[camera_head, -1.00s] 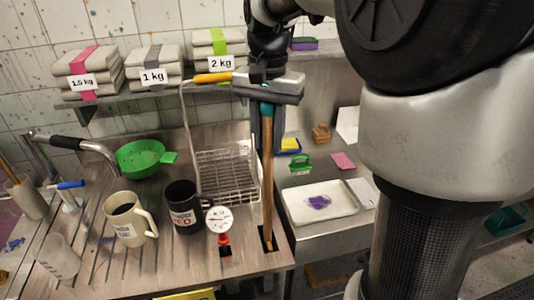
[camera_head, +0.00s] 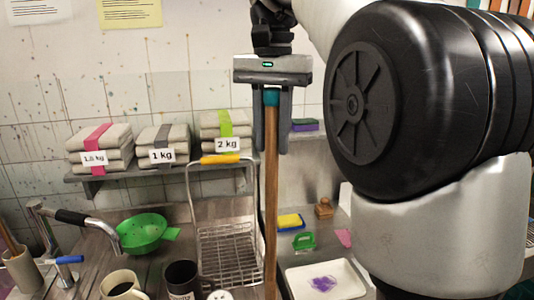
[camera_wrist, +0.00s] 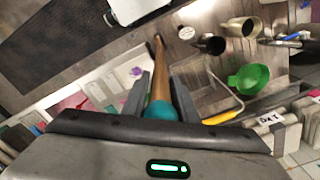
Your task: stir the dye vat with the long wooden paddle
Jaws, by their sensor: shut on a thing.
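The long wooden paddle (camera_head: 271,200) hangs upright, with a teal band at its top. My gripper (camera_head: 271,145) is shut on its upper end, with the fingers on either side of the shaft. In the wrist view, the teal part (camera_wrist: 161,111) sits between my fingers, and the shaft runs away toward the counter. The paddle's lower end is cut off in the head view. In the wrist view it is small, and I cannot tell whether it touches the counter. I cannot make out a dye vat in either view.
A wire rack (camera_head: 228,255) with a yellow handle stands just left of the paddle. A green colander (camera_head: 142,233), a black mug (camera_head: 181,277) and a cream mug (camera_head: 120,284) are further left. A white tray (camera_head: 345,288) lies right. Labelled cloth stacks (camera_head: 100,144) fill the shelf behind.

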